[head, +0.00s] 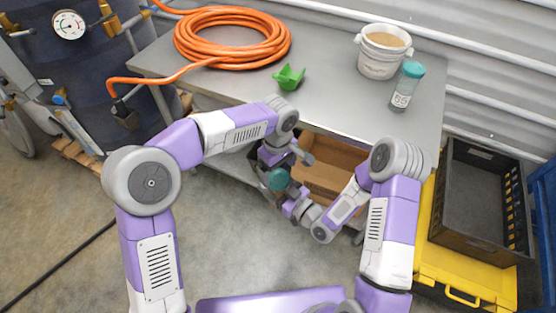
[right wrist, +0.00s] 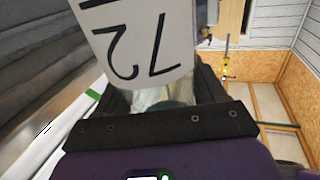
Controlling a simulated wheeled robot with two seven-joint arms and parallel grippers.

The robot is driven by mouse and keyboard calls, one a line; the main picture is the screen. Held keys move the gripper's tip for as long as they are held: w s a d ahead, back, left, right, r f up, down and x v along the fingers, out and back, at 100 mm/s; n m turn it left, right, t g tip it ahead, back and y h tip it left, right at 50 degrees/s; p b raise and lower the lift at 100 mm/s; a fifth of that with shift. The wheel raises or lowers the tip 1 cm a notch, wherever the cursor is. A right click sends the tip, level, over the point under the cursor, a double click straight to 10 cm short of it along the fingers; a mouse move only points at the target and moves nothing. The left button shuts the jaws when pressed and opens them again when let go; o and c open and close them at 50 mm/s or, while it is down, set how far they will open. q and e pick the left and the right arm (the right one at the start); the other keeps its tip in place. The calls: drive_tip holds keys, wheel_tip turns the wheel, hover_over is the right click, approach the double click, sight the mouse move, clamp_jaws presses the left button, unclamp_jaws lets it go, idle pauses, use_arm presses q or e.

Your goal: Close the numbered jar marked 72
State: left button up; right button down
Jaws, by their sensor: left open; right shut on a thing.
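The jar marked 72 (right wrist: 145,45) fills the top of the right wrist view, its white label upside down. My right gripper (right wrist: 155,112) is shut on it. In the head view a round teal lid (head: 278,179) shows between my two grippers, in front of the table's edge. The jar body below it is mostly hidden, so I cannot tell how the lid sits on it. My left gripper (head: 270,164) is open right at the lid; whether it touches is unclear. My right gripper also shows in the head view (head: 287,196), below the lid.
On the grey table (head: 340,100) stand another teal-lidded jar marked 65 (head: 406,88), a white bucket (head: 381,55), a green piece (head: 289,77) and an orange hose coil (head: 232,57). A cardboard box (head: 330,165) sits under the table edge. A black crate (head: 480,205) stands right.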

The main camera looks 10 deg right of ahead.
sight(278, 177)
use_arm(q)
drive_tip(key=shift+f, duration=1.95)
drive_tip(key=shift+c, duration=0.2)
drive_tip(key=c, duration=1)
drive_tip(key=m, duration=0.6)
drive_tip(key=shift+m, duration=0.3)
drive_tip(key=shift+c, duration=0.2)
drive_tip(key=o, duration=1.2)
drive_tip(key=shift+c, duration=0.2)
drive_tip(key=shift+r, duration=2.3)
